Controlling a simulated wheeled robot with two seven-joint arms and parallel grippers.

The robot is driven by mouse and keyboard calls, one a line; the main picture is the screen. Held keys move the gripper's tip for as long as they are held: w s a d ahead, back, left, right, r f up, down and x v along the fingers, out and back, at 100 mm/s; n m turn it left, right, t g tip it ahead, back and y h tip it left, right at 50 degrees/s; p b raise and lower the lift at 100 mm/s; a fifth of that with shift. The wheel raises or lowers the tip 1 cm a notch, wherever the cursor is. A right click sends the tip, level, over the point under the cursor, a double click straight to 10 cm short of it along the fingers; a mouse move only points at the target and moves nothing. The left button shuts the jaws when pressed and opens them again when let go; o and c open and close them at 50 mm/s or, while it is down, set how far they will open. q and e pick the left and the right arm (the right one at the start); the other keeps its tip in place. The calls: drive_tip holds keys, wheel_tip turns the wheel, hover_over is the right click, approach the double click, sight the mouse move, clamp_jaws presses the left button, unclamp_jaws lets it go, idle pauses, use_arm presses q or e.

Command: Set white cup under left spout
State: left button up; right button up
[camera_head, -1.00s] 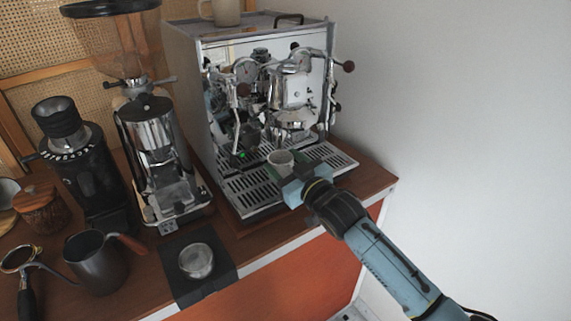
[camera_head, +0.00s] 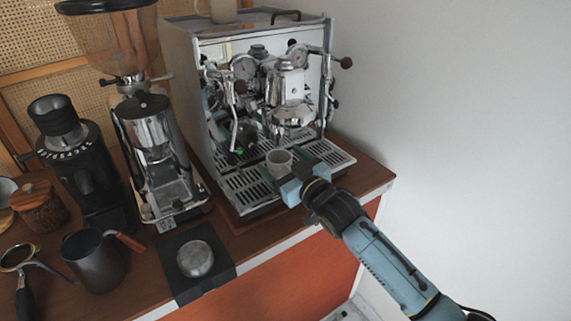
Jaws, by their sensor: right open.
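The spouts are too small to make out clearly. My left gripper is not in view.
A tall grinder (camera_head: 150,135) and a black grinder (camera_head: 78,165) stand left of the machine. A dark pitcher (camera_head: 96,262) and a tamper on a black mat (camera_head: 222,262) are at the front. A wall is on the right.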

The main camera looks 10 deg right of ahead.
drive_tip(key=v, duration=1.3)
drive_tip(key=shift+s+p, duration=0.25)
drive_tip(key=shift+p, duration=0.1)
drive_tip(key=s+d+f+m+g+h, duration=0.1)
drive_tip(key=s+d+f+g+h, duration=0.15)
drive_tip(key=f, duration=0.95)
drive_tip(key=s+d+f+m+g+h, duration=0.1)
drive_tip(key=s+d+f+g, duration=0.15)
drive_tip(key=f, duration=0.85)
drive_tip(key=s+d+f+m+g+h, duration=0.1)
drive_tip(key=s+d+f+g+h, duration=0.15)
drive_tip(key=f, duration=0.95)
drive_tip(key=s+f+g, duration=0.4)
drive_tip(key=s+f, duration=0.9)
drive_tip(key=s, duration=0.2)
drive_tip(key=s+f+g, duration=0.2)
drive_tip(key=s+f, duration=0.2)
drive_tip(key=s, duration=0.6)
drive_tip(key=s+f+g, duration=0.2)
drive_tip(key=s+f, duration=0.1)
drive_tip(key=s, duration=0.7)
drive_tip(key=shift+s+a+f+m, duration=0.3)
drive_tip(key=shift+s+f, duration=0.05)
drive_tip(key=shift+f, duration=0.05)
